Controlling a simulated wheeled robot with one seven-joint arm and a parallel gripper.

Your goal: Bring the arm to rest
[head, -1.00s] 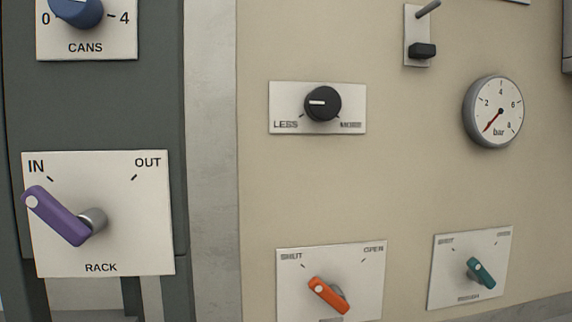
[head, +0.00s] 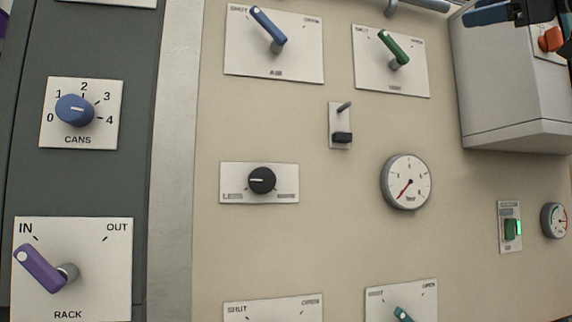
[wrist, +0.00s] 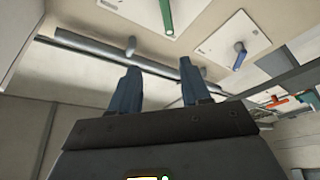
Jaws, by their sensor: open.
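My gripper (wrist: 159,68) shows in the wrist view with its two dark blue fingers apart and nothing between them. Beyond the fingers are a grey pipe (wrist: 85,47) and panel plates with a green lever (wrist: 166,14) and a blue lever (wrist: 239,50). I cannot tell how far the fingers are from the pipe. In the head view a dark blue and black part, seemingly of my arm's end, cuts into the top right corner, in front of a grey box (head: 515,95); most of it is out of frame.
In the head view, the purple rack lever (head: 40,268) points to IN. The blue cans knob (head: 75,110), black knob (head: 262,180), bar gauge (head: 406,182) and a green-lit switch (head: 511,229) sit on the wall. An orange knob (head: 550,40) is on the grey box.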

